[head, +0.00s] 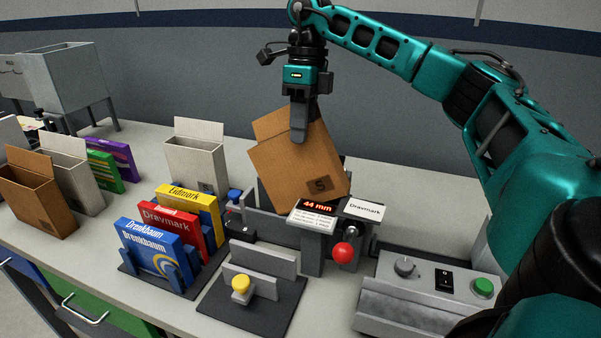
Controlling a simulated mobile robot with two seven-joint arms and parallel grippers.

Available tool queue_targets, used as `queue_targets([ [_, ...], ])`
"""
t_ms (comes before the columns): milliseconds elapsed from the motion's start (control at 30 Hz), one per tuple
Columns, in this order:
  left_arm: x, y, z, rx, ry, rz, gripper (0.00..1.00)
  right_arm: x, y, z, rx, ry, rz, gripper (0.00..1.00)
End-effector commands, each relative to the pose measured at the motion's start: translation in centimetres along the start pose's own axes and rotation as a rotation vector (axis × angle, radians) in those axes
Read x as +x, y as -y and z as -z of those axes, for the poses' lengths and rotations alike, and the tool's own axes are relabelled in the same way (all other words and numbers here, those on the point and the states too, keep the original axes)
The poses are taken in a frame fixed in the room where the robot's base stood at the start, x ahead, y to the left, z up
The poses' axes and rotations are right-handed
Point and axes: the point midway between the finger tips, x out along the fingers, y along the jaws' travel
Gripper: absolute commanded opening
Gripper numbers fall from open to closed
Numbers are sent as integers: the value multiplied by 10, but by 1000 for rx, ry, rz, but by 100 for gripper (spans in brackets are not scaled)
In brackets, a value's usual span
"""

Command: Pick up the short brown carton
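A short brown carton (297,171) marked "S" is tilted above the metal fixture in the middle of the bench. Its flap stands open at the upper left. My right gripper (300,125) points down at its upper edge, with one finger against the near face. The other finger is hidden by the carton. The gripper appears shut on the carton. Another brown carton (40,200) stands open-topped at the far left of the bench. My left gripper is not in view.
The fixture carries a "44 mm" display (317,205) and a red knob (344,253). Blue (150,255), red (172,232) and yellow (188,208) boxes stand in a rack. A white carton (197,160) is behind them. A control box (425,295) sits front right.

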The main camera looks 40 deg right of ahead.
Motion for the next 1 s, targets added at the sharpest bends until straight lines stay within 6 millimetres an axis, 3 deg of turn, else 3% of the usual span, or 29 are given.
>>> queue_targets([
  [200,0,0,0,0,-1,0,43,28,-2,0,1,-1,-1,33],
  [467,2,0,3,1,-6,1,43,31,-2,0,1,0,-1,33],
  [800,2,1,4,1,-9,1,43,30,-2,0,1,0,0,1],
  [1000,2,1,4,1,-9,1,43,30,-2,0,1,0,0,0],
])
